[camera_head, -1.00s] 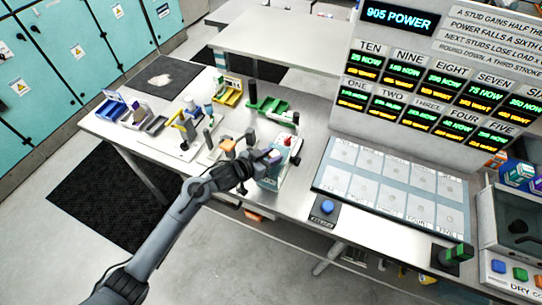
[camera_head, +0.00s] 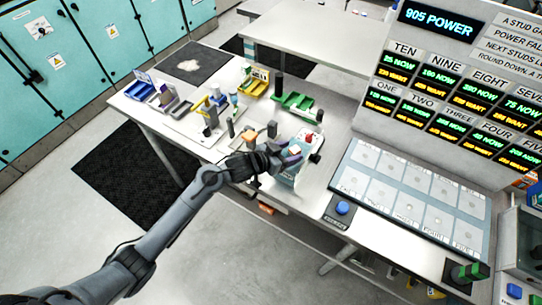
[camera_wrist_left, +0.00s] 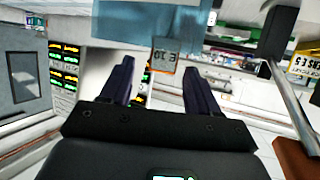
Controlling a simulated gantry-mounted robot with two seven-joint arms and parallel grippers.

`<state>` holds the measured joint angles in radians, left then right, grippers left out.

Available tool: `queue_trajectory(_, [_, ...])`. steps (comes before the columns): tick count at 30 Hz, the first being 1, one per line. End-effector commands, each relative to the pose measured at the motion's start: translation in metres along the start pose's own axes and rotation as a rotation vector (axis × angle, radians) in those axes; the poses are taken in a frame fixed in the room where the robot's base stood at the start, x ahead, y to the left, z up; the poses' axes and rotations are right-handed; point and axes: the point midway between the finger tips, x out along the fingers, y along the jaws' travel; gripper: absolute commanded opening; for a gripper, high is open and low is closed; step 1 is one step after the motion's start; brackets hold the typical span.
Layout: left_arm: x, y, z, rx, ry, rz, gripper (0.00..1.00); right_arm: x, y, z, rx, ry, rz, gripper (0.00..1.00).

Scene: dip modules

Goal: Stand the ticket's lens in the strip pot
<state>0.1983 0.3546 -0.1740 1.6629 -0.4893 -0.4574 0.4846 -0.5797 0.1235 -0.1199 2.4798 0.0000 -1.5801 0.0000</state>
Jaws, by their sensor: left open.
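A small grey tag with an orange edge (camera_wrist_left: 164,57), with marks like "10", shows just beyond the fingertips, in front of a blue surface (camera_wrist_left: 150,18). I cannot tell whether the tag is the ticket. The lens and the strip pot cannot be made out for certain. My right gripper is not in view.
Green trays (camera_head: 293,103), a yellow bin (camera_head: 254,86) and small stands crowd the table behind the gripper. A panel of pale squares (camera_head: 408,200) and a blue button (camera_head: 343,208) lie to the right, below a lit board (camera_head: 460,90).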

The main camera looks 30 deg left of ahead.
Motion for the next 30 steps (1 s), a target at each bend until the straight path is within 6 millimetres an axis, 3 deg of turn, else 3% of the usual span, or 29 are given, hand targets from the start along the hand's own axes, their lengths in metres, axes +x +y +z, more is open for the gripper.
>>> queue_trajectory(12, [-0.075, 0.0, 0.0, 0.003, -0.003, -0.001, 0.61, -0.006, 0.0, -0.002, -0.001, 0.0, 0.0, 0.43])
queue_trajectory(23, [-0.105, 0.002, 0.003, 0.001, -0.009, -0.01, 0.61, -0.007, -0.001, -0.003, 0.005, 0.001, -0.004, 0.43])
queue_trajectory(26, [-0.11, 0.01, 0.016, 0.003, -0.048, -0.05, 0.61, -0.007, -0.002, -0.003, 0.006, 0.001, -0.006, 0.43])
queue_trajectory(30, [-0.131, 0.03, 0.053, -0.002, -0.184, -0.156, 0.61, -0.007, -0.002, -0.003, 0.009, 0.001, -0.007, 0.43])
